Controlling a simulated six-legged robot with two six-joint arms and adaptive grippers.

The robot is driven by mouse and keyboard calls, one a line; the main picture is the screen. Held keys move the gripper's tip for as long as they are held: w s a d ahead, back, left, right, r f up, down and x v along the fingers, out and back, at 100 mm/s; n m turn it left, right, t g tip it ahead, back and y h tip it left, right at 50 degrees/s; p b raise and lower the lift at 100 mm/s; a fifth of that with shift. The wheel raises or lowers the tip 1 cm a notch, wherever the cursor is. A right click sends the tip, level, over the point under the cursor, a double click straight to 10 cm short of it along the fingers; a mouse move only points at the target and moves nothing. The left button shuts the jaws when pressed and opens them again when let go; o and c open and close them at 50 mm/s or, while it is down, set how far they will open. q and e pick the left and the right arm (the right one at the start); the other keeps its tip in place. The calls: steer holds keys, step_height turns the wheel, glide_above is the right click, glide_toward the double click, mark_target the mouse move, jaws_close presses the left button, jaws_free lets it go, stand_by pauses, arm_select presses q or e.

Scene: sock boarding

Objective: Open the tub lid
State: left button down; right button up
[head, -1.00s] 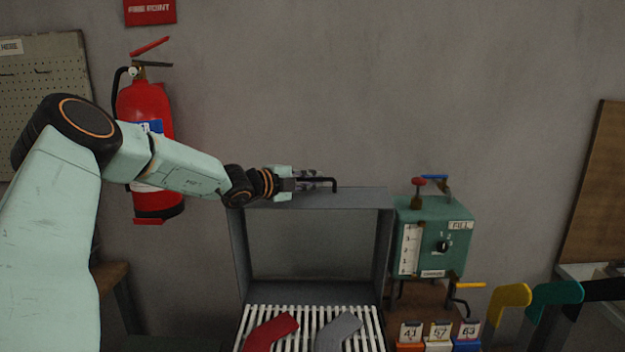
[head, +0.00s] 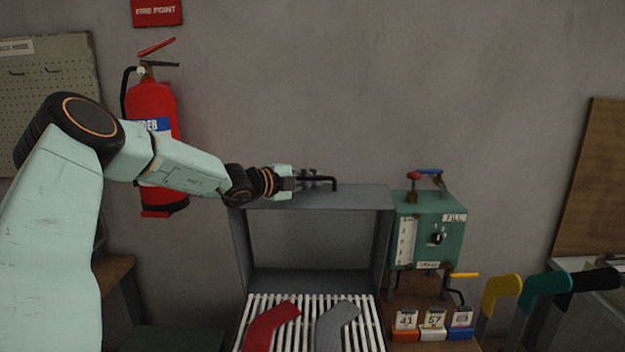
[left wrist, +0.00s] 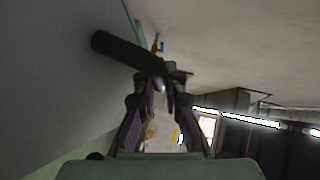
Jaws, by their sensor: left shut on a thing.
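The tub (head: 238,250) is a grey open-fronted box with its lid (head: 365,196) raised along the top edge. A black bar handle (head: 325,180) sticks up at the lid's top edge. My left gripper (head: 308,179) reaches in from the left and is shut on the handle. In the left wrist view, the dark handle (left wrist: 125,50) runs into the jaws of my left gripper (left wrist: 160,85), with the grey lid surface (left wrist: 60,80) beside it. My right gripper is not in view.
A slatted white rack (head: 310,335) in front holds a red sock shape (head: 270,325) and a grey one (head: 335,325). A green control box (head: 430,235) with levers stands close on the right. Yellow, teal and black forms (head: 545,285) stand farther right. A fire extinguisher (head: 152,110) hangs behind my left arm.

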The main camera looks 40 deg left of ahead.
arm_select(q)
steer(key=c, duration=1.7)
jaws_free()
steer(key=shift+a, duration=0.15)
step_height(320, 180, up, 10)
steer(key=shift+w+f, duration=0.1)
